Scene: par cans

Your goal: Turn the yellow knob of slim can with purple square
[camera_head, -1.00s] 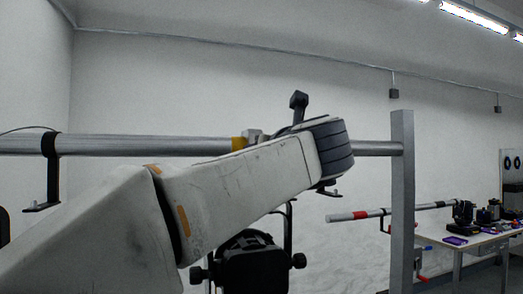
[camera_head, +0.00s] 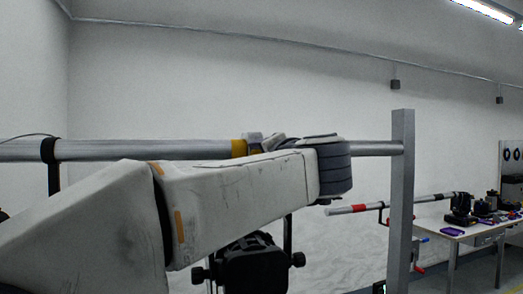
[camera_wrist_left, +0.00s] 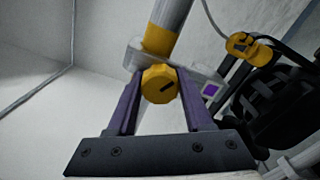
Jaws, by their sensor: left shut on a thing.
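The gripper is shut on the knob. A purple square (camera_wrist_left: 211,90) shows on a pale part just right of the fingers. The black slim can (camera_wrist_left: 265,108) hangs at the right of this view, partly cut off. In the head view, a black can (camera_head: 249,268) hangs below my left arm, which hides its upper part, the knob and my gripper. My right gripper is not in view.
A grey horizontal pipe (camera_head: 130,150) with a yellow band (camera_head: 239,147) runs behind my arm to a metal post (camera_head: 401,190). A black hook clamp (camera_head: 50,165) hangs from it at the left. A table (camera_head: 452,232) with several items stands at the far right.

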